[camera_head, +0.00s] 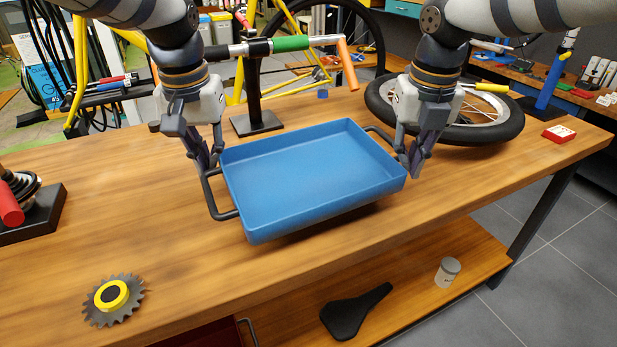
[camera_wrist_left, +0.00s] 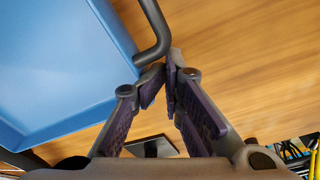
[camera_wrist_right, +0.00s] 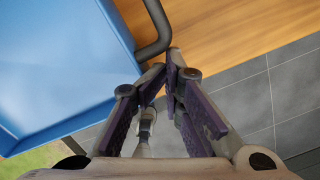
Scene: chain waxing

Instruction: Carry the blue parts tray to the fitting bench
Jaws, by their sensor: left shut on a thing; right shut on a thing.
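The blue parts tray (camera_head: 310,180) is empty and has a dark handle at each end. It appears held a little above the wooden bench, with a shadow below its front edge. My left gripper (camera_head: 208,170) is shut on the tray's left handle (camera_head: 213,204); the left wrist view shows the fingertips (camera_wrist_left: 168,72) at the handle bar. My right gripper (camera_head: 408,168) is shut on the right handle (camera_head: 378,133), as the right wrist view shows (camera_wrist_right: 168,72). The fingers partly hide both handles. Which bench is the fitting bench I cannot tell.
A wooden bench (camera_head: 130,240) lies under the tray. A wheel (camera_head: 490,115) lies behind my right gripper, and a repair stand (camera_head: 256,122) stands behind the tray. A cogwheel (camera_head: 112,298) lies at front left. A saddle (camera_head: 355,311) and a jar (camera_head: 447,271) are on the lower shelf.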

